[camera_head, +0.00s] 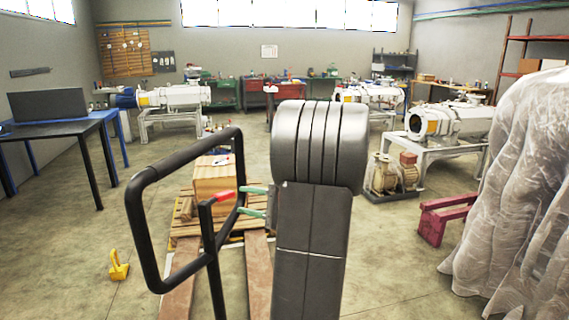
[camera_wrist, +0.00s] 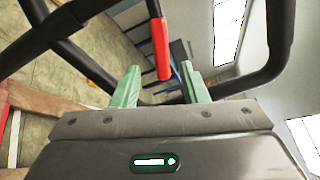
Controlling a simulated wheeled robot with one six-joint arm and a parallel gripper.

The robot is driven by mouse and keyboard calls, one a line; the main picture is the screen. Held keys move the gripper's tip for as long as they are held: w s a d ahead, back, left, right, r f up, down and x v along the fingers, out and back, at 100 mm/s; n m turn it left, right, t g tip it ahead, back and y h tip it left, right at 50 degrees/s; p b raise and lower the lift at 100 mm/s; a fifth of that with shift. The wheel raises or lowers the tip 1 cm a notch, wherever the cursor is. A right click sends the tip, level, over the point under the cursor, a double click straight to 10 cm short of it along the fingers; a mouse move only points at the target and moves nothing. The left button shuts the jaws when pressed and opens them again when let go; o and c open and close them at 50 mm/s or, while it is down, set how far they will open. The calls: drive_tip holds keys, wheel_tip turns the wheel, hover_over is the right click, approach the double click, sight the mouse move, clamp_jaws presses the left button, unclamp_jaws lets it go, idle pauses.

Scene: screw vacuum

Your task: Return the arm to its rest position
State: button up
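My gripper (camera_head: 241,200) points left in the head view, with its two green fingers apart. In the wrist view the fingers of my gripper (camera_wrist: 161,80) are also spread, with nothing clamped between them. A red grip (camera_head: 224,196) on a black tubular handle (camera_head: 140,225) is just beyond the fingertips. In the wrist view the red grip (camera_wrist: 160,48) hangs in front of the gap between the fingers. I cannot tell whether it touches them. My grey arm fills the middle of the head view.
A wooden pallet (camera_head: 185,228) with a wooden box (camera_head: 212,178) stands behind the handle. A yellow object (camera_head: 118,266) lies on the floor at left. A plastic-covered bulk (camera_head: 525,200) and a red stand (camera_head: 436,220) are at right. A dark table (camera_head: 60,128) is at left.

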sight(218, 193)
drive_tip(key=p+x, duration=0.1)
drive_tip(key=x, duration=0.8)
drive_tip(key=shift+a, duration=0.2)
drive_tip(key=shift+d+r+n, duration=0.15)
drive_tip(key=shift+r+n, duration=0.2)
drive_tip(key=shift+n, duration=0.15)
